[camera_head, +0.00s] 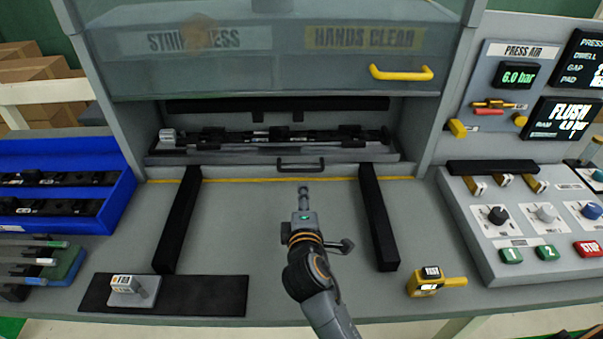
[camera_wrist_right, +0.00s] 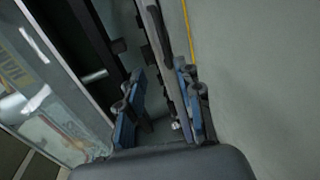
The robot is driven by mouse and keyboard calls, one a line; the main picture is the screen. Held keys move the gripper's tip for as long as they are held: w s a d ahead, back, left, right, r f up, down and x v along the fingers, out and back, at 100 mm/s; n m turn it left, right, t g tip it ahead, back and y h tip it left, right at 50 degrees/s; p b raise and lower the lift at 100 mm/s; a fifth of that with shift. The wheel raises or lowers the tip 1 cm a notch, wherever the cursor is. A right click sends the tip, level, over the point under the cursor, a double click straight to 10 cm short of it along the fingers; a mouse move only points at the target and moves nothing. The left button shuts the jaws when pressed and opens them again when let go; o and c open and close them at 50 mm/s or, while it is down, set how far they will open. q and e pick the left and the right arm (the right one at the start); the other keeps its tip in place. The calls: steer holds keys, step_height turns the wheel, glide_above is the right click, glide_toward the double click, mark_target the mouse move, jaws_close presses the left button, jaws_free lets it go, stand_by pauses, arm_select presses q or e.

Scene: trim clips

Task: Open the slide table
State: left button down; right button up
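The slide table (camera_head: 215,158) is a grey carriage carrying a dark fixture, inside the press opening in the head view. Its dark bar handle (camera_head: 301,163) is on its front edge; in the wrist view the handle (camera_wrist_right: 160,38) runs towards the gap between my fingers. My right gripper (camera_head: 304,190) is just in front of the handle, pointing at it. In the wrist view my right gripper (camera_wrist_right: 160,100) is open, with a blue-backed finger on each side. I cannot tell whether the fingers touch the handle. My left gripper is not in view.
Two black rails (camera_head: 178,222) (camera_head: 378,220) flank the clear grey bench in front of the press. A raised clear guard with a yellow handle (camera_head: 401,73) is above.

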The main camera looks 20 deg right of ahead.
mark_target(302, 172)
steer(key=x, duration=0.9)
steer(key=p+x, duration=0.1)
steer(key=x, duration=0.4)
steer(key=shift+w+d+f, duration=0.15)
steer(key=shift+w+f, duration=0.05)
steer(key=shift+f, duration=0.15)
steer(key=shift+c, duration=0.4)
jaws_close()
